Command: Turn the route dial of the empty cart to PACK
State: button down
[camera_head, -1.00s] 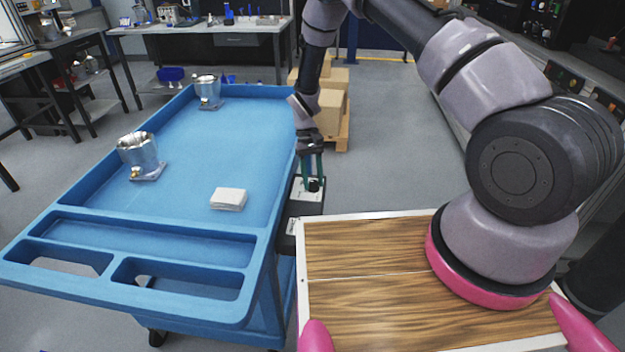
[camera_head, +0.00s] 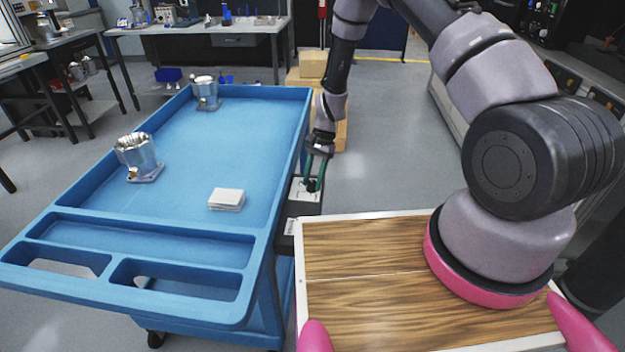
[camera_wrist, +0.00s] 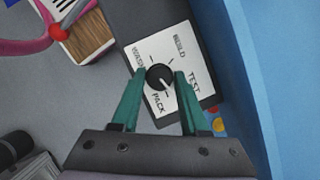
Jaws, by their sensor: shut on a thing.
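The route dial (camera_wrist: 158,76) is a black round knob on a white plate (camera_wrist: 181,52) marked WASH, WELD, TEST and PACK. In the wrist view its pale pointer mark seems to aim down and right, between PACK and TEST; the exact setting is hard to read. My gripper (camera_wrist: 161,72) has its two green fingers shut on the knob's sides. In the head view the plate sits on a box (camera_head: 300,208) at the right side of the blue cart (camera_head: 185,208), with my gripper (camera_head: 314,184) over it. The cart's tray holds two metal housings (camera_head: 138,158) (camera_head: 206,92) and a white stack (camera_head: 227,199).
A wood-topped surface (camera_head: 370,300) lies right of the cart's near end. Cardboard boxes (camera_head: 313,65) stand behind my gripper. Workbenches (camera_head: 200,35) line the back. Grey floor (camera_head: 395,130) right of the cart is open.

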jog(key=shift+s+d+m+t+y, duration=0.1)
jog(key=shift+m+t+y, duration=0.4)
jog(key=shift+m, duration=1)
jog(key=shift+c, duration=2.1)
grip_release()
jog(key=v, duration=1)
jog(key=shift+r, duration=0.35)
jog(key=shift+d, duration=0.15)
